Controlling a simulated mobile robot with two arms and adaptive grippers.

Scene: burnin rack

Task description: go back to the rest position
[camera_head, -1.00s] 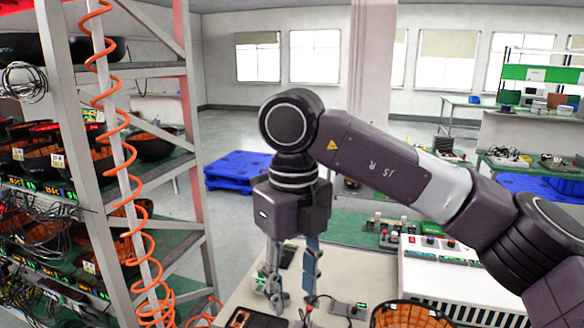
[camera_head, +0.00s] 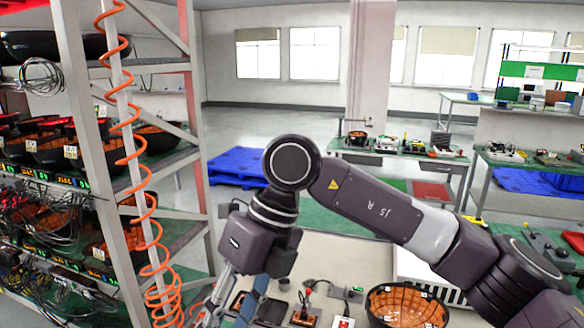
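My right arm comes in from the right. Its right gripper (camera_head: 228,308) hangs tilted over the near left part of the light table (camera_head: 345,258), close to the rack. Its two fingers are apart, with nothing seen between them; the tips are near the bottom edge of the picture. My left gripper is not in view.
A metal rack (camera_head: 125,225) with black-and-orange bowls, cables and a coiled orange cord (camera_head: 133,146) stands close at left. On the table are an orange-lined bowl (camera_head: 405,304) and small devices (camera_head: 306,312). A blue pallet (camera_head: 238,166) lies on the floor behind.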

